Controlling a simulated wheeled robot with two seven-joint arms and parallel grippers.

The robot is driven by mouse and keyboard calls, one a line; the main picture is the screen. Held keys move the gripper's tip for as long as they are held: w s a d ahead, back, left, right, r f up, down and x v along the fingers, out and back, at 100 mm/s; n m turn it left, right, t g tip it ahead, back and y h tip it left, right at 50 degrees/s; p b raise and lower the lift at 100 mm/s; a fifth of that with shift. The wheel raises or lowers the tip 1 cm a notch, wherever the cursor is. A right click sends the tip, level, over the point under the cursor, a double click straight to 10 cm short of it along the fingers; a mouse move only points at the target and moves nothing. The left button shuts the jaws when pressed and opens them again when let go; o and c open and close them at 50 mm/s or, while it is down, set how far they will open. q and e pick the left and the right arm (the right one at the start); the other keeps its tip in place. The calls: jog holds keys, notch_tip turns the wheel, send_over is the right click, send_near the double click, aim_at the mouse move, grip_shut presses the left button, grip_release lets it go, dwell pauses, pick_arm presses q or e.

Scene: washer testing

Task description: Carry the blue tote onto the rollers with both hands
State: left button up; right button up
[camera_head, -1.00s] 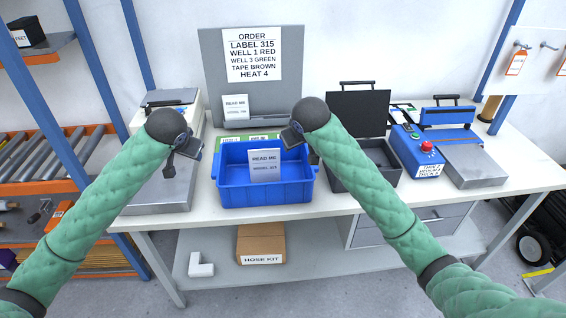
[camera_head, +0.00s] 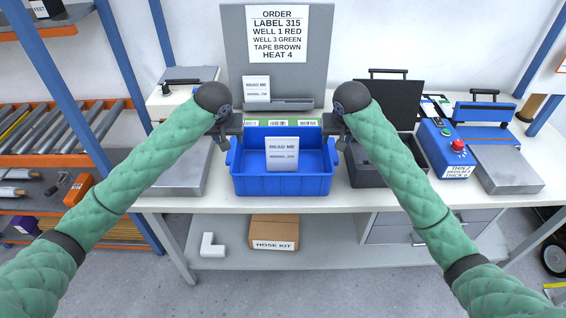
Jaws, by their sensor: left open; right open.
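The blue tote (camera_head: 312,180) stands upright on the white workbench in the middle of the view. A white card reading "READ ME" (camera_head: 282,154) shows at the tote. My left gripper (camera_head: 224,145) is open at the tote's left upper side. My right gripper (camera_head: 343,143) is open at the tote's right upper side. I cannot tell whether either touches the rim. The rollers (camera_head: 75,127) are grey bars in an orange-edged rack at the far left.
A grey order board (camera_head: 325,50) stands behind. A blue rack post (camera_head: 55,85) rises at left. A hose kit box (camera_head: 273,232) is on the lower shelf.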

aim_at(333, 149)
pick_arm(q)
jog(key=shift+s+a+r, duration=0.1)
jog(key=shift+s, duration=0.05)
pick_arm(e)
jog(key=shift+s+a+r, duration=0.1)
jog(key=shift+s, duration=0.05)
pick_arm(q)
jog(key=shift+x, duration=3.95)
pick_arm(e)
jog(key=shift+x, duration=3.95)
pick_arm(q)
grip_shut()
pick_arm(e)
grip_shut()
